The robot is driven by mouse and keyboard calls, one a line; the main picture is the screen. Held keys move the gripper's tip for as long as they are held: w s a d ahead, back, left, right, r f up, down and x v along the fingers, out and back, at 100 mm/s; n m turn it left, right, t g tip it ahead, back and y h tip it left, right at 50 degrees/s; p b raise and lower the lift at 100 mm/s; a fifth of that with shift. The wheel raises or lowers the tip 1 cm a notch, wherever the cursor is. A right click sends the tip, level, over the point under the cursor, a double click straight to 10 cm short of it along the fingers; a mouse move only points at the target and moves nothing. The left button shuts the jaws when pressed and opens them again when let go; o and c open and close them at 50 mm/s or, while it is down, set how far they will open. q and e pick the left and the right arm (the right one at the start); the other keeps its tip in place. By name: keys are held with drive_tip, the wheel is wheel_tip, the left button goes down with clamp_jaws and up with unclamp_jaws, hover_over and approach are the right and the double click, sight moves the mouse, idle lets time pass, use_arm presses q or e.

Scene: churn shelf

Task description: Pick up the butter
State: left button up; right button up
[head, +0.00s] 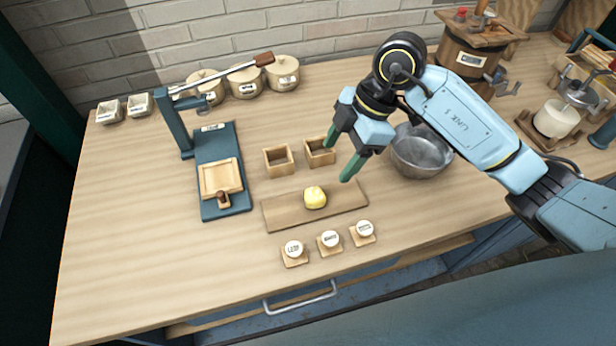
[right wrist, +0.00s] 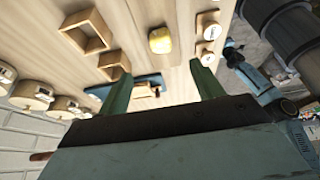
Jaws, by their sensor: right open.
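The butter (head: 315,197) is a small yellow lump on a flat wooden board (head: 345,198) in the middle of the table in the head view. It also shows in the right wrist view (right wrist: 160,40), beyond the fingers. My right gripper (head: 339,159) is open and empty. Its green fingers are above and a little to the right of the butter in the head view, apart from it. The fingers also show in the right wrist view (right wrist: 162,88), spread wide. My left gripper is not in view.
Two open wooden boxes (head: 279,160) stand behind the board. Several round stamps (head: 293,249) stand in front of it. A blue press (head: 222,160) is to the left. A metal bowl (head: 420,152) is right of the gripper. Lidded pots (head: 246,82) stand at the back.

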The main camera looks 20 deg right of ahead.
hover_over(312, 196)
drive_tip(key=d, duration=0.3)
drive_tip(key=f, duration=0.6)
drive_tip(key=shift+s+a+f, duration=0.15)
drive_tip(key=shift+s+f, duration=0.05)
drive_tip(key=shift+f, duration=0.05)
drive_tip(key=shift+a+f+b, duration=0.1)
drive_tip(key=shift+f+b, duration=0.1)
drive_tip(key=shift+b, duration=0.1)
drive_tip(key=x, duration=0.4)
drive_tip(key=shift+w+a, duration=0.25)
drive_tip(key=shift+w, duration=0.05)
drive_tip(key=shift+a+f, duration=0.15)
drive_tip(key=shift+f, duration=0.35)
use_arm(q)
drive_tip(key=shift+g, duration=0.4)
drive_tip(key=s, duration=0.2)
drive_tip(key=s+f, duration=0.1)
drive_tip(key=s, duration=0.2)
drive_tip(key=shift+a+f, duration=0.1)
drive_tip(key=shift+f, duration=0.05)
use_arm(e)
drive_tip(key=c, duration=1.1)
